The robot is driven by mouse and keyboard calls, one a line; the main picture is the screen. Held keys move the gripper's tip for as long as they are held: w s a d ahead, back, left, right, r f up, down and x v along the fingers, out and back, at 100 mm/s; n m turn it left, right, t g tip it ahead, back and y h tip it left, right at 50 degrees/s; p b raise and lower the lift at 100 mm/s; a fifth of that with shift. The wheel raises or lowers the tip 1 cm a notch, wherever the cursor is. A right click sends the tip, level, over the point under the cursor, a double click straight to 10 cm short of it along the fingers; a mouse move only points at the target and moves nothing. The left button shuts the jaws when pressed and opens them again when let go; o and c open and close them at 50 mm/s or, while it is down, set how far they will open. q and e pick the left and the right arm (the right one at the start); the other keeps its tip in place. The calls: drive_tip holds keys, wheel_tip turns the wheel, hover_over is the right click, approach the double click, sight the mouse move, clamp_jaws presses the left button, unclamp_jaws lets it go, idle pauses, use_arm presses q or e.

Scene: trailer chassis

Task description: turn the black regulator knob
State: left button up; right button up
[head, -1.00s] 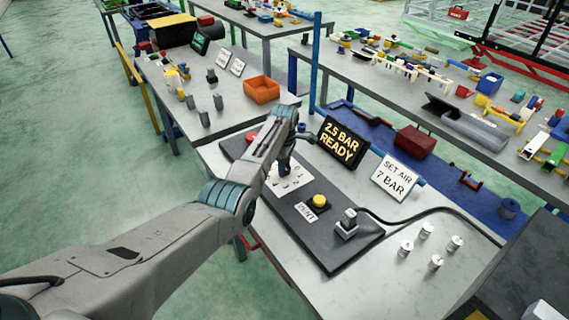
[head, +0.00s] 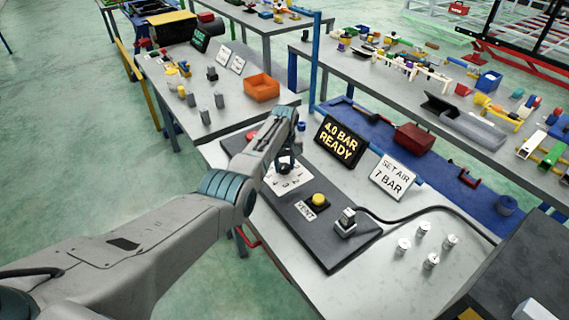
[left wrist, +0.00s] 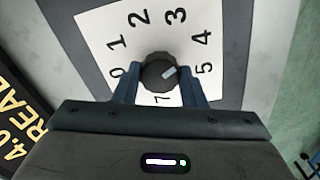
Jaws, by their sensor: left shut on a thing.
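The black regulator knob (left wrist: 158,72) stands at the middle of a white dial plate (left wrist: 120,22) with printed numbers in the left wrist view. A pale mark on the knob points toward the side of the 4 and 5. My left gripper (left wrist: 160,88) is shut on the knob, one finger on each side. In the head view my left gripper (head: 285,162) is over the dial plate and mostly hides the knob. The display (head: 341,137) reads "4.0 BAR READY". A sign (head: 394,177) reads "SET AIR 7 BAR". My right gripper is not in view.
On the dark panel (head: 345,252), a yellow button (head: 319,200) sits by a VENT label, with a grey fitting (head: 346,222) and black hose beyond it. Several small metal cylinders (head: 432,261) stand at the right. An orange bin (head: 262,87) is on the table behind.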

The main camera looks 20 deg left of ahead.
use_arm(q)
drive_tip(key=m, duration=0.3)
drive_tip(key=shift+w+r+m, duration=0.1)
drive_tip(key=shift+r+m, duration=0.05)
drive_tip(key=shift+m, duration=0.25)
drive_tip(key=m, duration=0.3)
drive_tip(key=shift+m+p, duration=0.3)
drive_tip(key=shift+p, duration=0.05)
drive_tip(key=m, duration=0.3)
drive_tip(key=shift+m, duration=0.4)
drive_tip(key=m, duration=0.3)
drive_tip(key=shift+m, duration=0.3)
drive_tip(key=m, duration=0.5)
drive_tip(key=shift+p, duration=0.3)
drive_tip(key=m, duration=0.5)
drive_tip(key=shift+w, duration=0.1)
drive_tip(key=shift+m, duration=0.4)
drive_tip(key=o, duration=0.7)
drive_tip(key=shift+o, duration=1.4)
